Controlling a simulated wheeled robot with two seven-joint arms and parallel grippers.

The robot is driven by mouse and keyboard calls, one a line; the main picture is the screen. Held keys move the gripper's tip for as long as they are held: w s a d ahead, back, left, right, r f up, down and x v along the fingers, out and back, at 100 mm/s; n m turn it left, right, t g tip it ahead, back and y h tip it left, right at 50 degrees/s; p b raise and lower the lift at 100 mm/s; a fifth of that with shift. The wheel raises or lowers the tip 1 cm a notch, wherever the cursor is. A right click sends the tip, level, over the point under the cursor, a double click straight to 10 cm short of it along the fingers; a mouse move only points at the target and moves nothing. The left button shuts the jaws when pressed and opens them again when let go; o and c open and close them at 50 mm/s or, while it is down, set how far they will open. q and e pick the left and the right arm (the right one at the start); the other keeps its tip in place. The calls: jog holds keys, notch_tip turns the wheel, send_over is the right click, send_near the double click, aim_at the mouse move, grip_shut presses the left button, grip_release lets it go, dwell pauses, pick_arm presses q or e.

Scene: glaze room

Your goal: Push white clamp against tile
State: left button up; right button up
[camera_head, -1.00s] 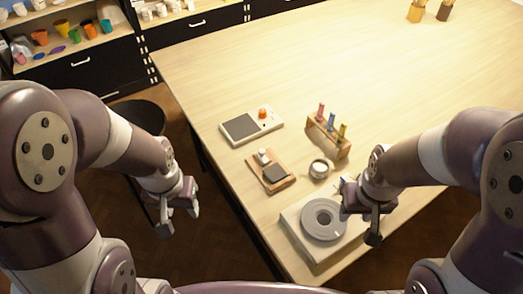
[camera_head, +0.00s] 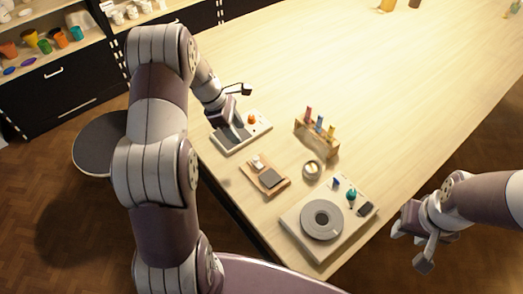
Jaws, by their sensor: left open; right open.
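A small wooden board (camera_head: 252,178) lies on the table, left of the small cup. The white clamp (camera_head: 257,163) sits at its far end, and the dark grey square tile (camera_head: 271,179) lies at its nearer end. A small gap seems to show between clamp and tile; contact is hard to tell at this size. My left gripper (camera_head: 240,108) is open and empty over the panel with the orange knob, beyond the board. My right gripper (camera_head: 412,248) is open and empty, off the table's right edge, far from the board.
The panel with an orange knob (camera_head: 252,119) lies beyond the board. A wooden rack with coloured vials (camera_head: 318,136), a small cup (camera_head: 311,170) and a white base with a grey wheel (camera_head: 322,219) stand to the right. The table's far part is mostly clear.

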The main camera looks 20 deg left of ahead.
aim_at(255, 158)
pick_arm(q)
jog(key=p+x, duration=0.3)
jog(key=x, duration=0.8)
jog(key=shift+s+d+f, duration=0.1)
jog(key=shift+d+f, duration=0.1)
jog(key=shift+f, duration=0.35)
